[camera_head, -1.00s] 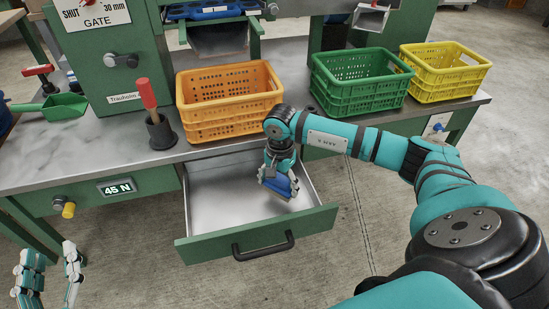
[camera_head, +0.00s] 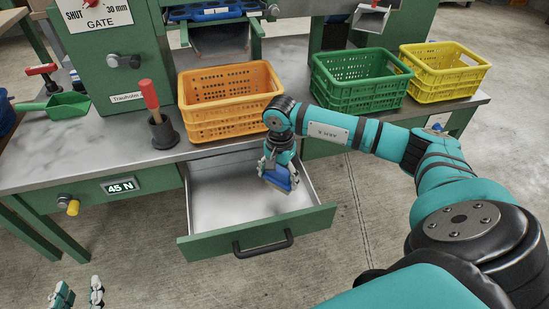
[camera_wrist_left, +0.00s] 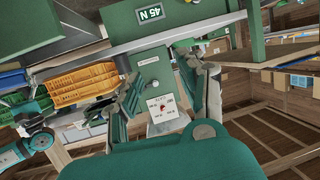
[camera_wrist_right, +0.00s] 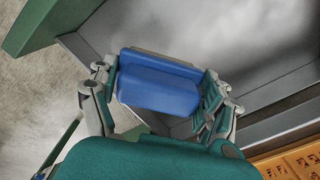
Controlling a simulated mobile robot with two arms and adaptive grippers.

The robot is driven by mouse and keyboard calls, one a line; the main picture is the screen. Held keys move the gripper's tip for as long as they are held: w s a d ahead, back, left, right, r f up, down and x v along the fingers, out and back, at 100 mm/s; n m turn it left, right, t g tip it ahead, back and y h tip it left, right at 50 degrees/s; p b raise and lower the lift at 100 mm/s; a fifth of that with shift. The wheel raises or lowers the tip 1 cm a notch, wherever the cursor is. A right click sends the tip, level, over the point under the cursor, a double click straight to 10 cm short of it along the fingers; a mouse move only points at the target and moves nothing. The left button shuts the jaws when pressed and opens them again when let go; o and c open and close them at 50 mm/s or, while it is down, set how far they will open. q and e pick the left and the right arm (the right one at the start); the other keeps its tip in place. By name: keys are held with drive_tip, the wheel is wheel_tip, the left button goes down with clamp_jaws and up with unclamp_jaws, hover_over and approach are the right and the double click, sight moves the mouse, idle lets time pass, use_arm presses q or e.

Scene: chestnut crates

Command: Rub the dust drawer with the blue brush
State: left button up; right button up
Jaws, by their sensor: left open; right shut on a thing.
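The dust drawer (camera_head: 250,238) is pulled out below the bench, with a green front and a black handle. Its pale metal floor (camera_head: 222,200) shows whitish, cloudy patches. My right gripper (camera_head: 277,172) is inside the drawer, toward its right side, shut on the blue brush (camera_head: 280,178). The brush's blue block also shows between the fingers in the right wrist view (camera_wrist_right: 158,85). Its underside is hidden, so I cannot tell whether it touches the floor. My left gripper (camera_head: 77,294) is open and empty at the lower left, away from the drawer; it also shows in the left wrist view (camera_wrist_left: 165,85).
Orange (camera_head: 230,125), green (camera_head: 355,98) and yellow (camera_head: 440,85) crates stand along the bench. A red-handled tool (camera_head: 150,98) stands in a dark holder, with a green scoop (camera_head: 62,105) further left. The drawer's walls surround my right gripper.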

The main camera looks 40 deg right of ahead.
use_arm(q)
drive_tip(key=shift+s+a+f+g+y+p, duration=0.15)
drive_tip(key=shift+s+a+f+g, duration=0.1)
drive_tip(key=shift+s+f+g, duration=0.35)
drive_tip(key=shift+s+a+f+g+y+p, duration=0.1)
drive_tip(key=shift+s+a+f+g+p, duration=0.2)
drive_tip(key=shift+f, duration=0.45)
drive_tip(key=shift+s+a+f+g+y+p, duration=0.1)
drive_tip(key=shift+s+a+f+g+y, duration=0.05)
drive_tip(key=shift+s+f+g, duration=0.45)
